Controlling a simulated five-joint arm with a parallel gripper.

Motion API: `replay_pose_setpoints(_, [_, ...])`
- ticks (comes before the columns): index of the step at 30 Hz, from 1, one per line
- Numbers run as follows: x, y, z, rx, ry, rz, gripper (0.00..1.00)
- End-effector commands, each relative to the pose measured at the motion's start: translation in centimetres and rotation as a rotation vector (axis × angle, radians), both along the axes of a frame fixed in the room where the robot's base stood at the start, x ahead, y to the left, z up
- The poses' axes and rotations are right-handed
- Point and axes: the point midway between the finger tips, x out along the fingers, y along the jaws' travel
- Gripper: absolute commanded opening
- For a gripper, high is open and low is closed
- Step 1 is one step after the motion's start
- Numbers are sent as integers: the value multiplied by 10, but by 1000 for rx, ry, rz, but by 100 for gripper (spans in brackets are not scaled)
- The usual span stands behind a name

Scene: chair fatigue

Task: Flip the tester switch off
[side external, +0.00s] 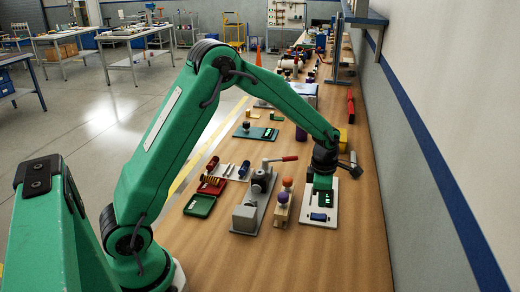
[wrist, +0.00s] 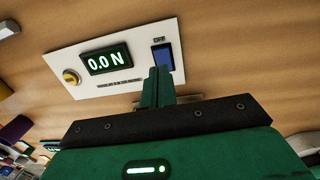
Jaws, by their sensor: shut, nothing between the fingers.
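The tester panel is a white plate (wrist: 125,30) with a lit display (wrist: 106,60) reading 0.0 N, a round yellow knob (wrist: 71,77) and a blue rocker switch (wrist: 162,57). A small label, apparently OFF, sits at the switch's far edge. The plate (side external: 318,226) also lies on the bench in the side external view. My gripper (wrist: 160,72) is shut and empty, its fingertips at the near edge of the switch, covering a little of it. Whether they touch it I cannot tell. The side external view shows my gripper (side external: 323,186) low over the plate.
Left of the plate in the side external view stand a wooden block with coloured balls (side external: 284,203) and a grey lever press (side external: 257,200) with a red handle. The wall (side external: 432,150) is to the right. Bare bench lies in front.

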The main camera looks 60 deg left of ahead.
Motion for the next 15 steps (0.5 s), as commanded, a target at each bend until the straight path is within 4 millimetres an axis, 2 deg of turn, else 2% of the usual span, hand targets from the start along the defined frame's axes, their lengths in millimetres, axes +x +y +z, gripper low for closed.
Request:
replay_pose_setpoints(6, [2,-2,-26,-1,2,0,0])
replay_pose_setpoints(15, [3,-3,-37,-1,-1,0,0])
